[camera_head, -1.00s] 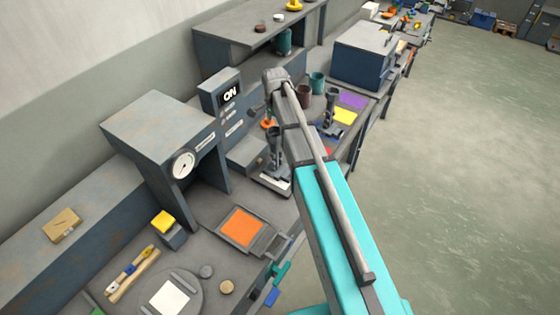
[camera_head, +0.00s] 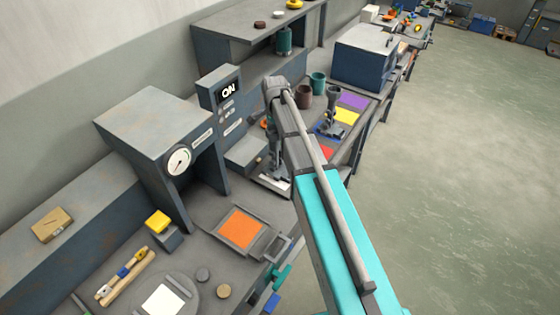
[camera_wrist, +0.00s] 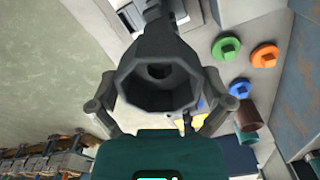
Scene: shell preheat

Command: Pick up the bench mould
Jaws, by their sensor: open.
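The dark grey mould (camera_head: 274,162), which I take to be the bench mould, stands upright on a base with a white patch beside the grey control box. In the wrist view its flared, hollow mouth (camera_wrist: 160,78) faces the camera. My gripper (camera_head: 271,124) is above it in the head view, and my arm partly hides both. In the wrist view my gripper (camera_wrist: 163,84) is open, with one finger on each side of the mould. I cannot tell whether the fingers touch it.
A similar dark piece (camera_head: 333,100) stands further back beside coloured mats. A brown cup (camera_head: 305,97) and a teal cup (camera_head: 318,82) are near. The control box (camera_head: 222,100) is close on the left. Orange (camera_wrist: 265,55), green and blue knobbed discs show in the wrist view.

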